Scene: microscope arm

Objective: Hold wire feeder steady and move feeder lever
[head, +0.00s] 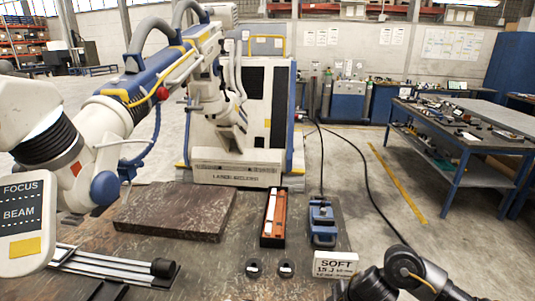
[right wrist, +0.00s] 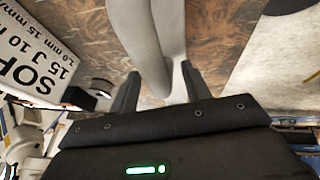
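No part is clearly recognisable as the wire feeder or its lever. A blue clamp-like device (head: 322,222) stands on a dark plate at the right of the bench, a cable running behind it. The big white-and-blue arm (head: 150,80) reaches over the bench, with a FOCUS/BEAM panel (head: 22,222) at the left edge. My right gripper (right wrist: 160,75) is open in the right wrist view, fingers apart. A grey curved bar (right wrist: 150,45) shows between and beyond the fingers; contact cannot be told. My left gripper is not recognisable in the head view.
A brown slab (head: 175,210), a black tray (head: 264,240) with orange and white contents, two dark rings and metal rods (head: 105,266) occupy the bench.

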